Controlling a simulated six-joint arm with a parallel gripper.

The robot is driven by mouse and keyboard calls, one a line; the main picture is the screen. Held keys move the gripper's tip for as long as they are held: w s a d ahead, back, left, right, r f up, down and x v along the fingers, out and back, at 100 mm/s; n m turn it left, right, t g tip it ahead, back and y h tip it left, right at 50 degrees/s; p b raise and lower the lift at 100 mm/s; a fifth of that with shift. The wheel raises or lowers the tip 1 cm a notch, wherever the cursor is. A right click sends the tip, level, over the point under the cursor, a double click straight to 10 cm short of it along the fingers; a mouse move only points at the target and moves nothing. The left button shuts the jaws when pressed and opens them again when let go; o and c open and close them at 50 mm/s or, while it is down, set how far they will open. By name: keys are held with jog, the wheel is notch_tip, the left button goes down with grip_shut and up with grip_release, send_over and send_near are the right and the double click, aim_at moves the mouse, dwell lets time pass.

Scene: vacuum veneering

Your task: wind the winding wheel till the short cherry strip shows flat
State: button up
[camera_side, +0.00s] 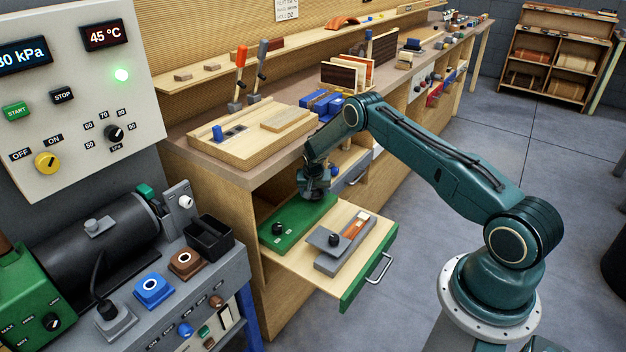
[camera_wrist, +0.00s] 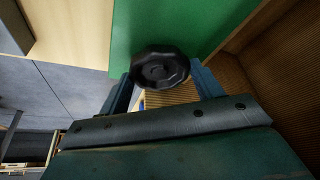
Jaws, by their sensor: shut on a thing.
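A dark lobed wheel (camera_wrist: 160,68), which looks like the winding wheel, sits between the fingers of my gripper (camera_wrist: 163,84) in the wrist view. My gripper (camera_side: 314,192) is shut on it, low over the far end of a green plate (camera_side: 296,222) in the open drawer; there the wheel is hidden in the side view. A grey block (camera_side: 330,262) lies nearer the drawer front with a black knob (camera_side: 334,240) on it. A reddish-brown strip (camera_side: 356,224) shows in a pale frame beside that knob. I cannot tell whether the strip is flat.
The drawer's green front (camera_side: 368,268) with its metal handle (camera_side: 380,268) stands pulled out. A second black knob (camera_side: 277,229) stands on the green plate. The bench top with a wooden board (camera_side: 252,136) is above the drawer. A control bench (camera_side: 218,268) stands at left. The floor at right is clear.

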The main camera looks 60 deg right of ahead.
aim_at(313, 197)
jog(key=shift+m, duration=0.7)
jog(key=o, duration=1)
jog(key=shift+r, duration=0.15)
jog(key=shift+v, duration=0.85)
jog(key=v, duration=0.3)
jog(key=shift+w+a, duration=0.1)
jog(key=shift+a, duration=0.05)
jog(key=shift+g, duration=0.3)
jog(key=s+a, duration=0.2)
jog(key=a, duration=0.1)
jog(key=s+a, duration=0.1)
jog(key=a, duration=0.3)
jog(key=s+a, duration=0.2)
jog(key=a, duration=0.1)
jog(key=shift+s+a, duration=0.3)
jog(key=shift+s, duration=0.1)
